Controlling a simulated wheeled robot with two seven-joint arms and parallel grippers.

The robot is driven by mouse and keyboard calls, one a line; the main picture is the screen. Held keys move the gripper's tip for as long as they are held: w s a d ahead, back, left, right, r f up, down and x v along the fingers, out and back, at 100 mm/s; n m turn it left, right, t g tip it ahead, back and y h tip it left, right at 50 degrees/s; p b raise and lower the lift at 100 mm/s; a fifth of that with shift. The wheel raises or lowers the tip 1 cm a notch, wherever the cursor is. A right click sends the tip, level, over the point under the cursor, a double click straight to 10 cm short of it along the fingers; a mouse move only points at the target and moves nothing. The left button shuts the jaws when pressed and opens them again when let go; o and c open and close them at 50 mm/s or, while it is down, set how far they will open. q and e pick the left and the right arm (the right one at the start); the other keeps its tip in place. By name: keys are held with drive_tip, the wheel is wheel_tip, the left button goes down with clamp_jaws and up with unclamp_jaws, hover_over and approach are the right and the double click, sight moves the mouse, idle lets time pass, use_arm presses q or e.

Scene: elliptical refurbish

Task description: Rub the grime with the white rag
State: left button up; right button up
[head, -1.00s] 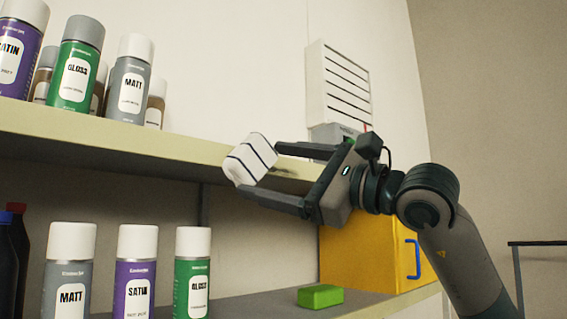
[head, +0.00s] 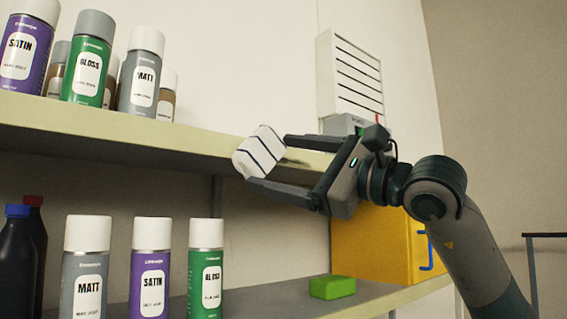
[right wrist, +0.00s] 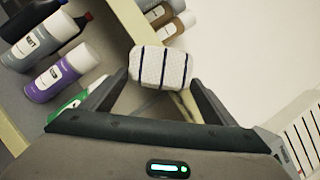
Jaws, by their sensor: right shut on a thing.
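The white rag (head: 259,151), with dark stripes, is held between the fingertips of my right gripper (head: 266,160). The gripper is shut on it, in front of the upper shelf's front edge. In the right wrist view the rag (right wrist: 160,67) sits between the two finger ends, with the shelf edge behind it. A dark smudge that looks like the grime (head: 298,160) shows on the shelf edge between the fingers, just right of the rag. The rag and fingers partly hide that area. I cannot tell whether the rag touches the shelf. My left gripper is not in view.
The upper shelf (head: 130,137) bears several spray cans at the left. The lower shelf bears more cans (head: 151,270), dark bottles (head: 18,255), a green block (head: 332,287) and a yellow box (head: 375,245) with a blue handle. A slatted white unit (head: 350,80) stands behind my gripper.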

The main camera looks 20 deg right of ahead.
sight(289, 166)
drive_tip(key=shift+w+a, duration=0.3)
drive_tip(key=shift+w, duration=0.55)
drive_tip(key=shift+d, duration=0.1)
drive_tip(key=shift+w+d, duration=0.25)
drive_tip(key=shift+d, duration=0.5)
drive_tip(key=shift+w+d, duration=0.25)
drive_tip(key=shift+d, duration=0.6)
drive_tip(key=shift+w+d, duration=0.45)
drive_tip(key=shift+d, duration=0.4)
drive_tip(key=shift+w+d, duration=0.3)
drive_tip(key=shift+d, duration=0.45)
drive_tip(key=shift+d, duration=0.1)
drive_tip(key=shift+w+d+p, duration=0.15)
drive_tip(key=shift+w+d, duration=0.15)
drive_tip(key=shift+d, duration=0.5)
drive_tip(key=shift+w+d+p, duration=0.15)
drive_tip(key=shift+w+d, duration=0.15)
drive_tip(key=shift+d, duration=0.45)
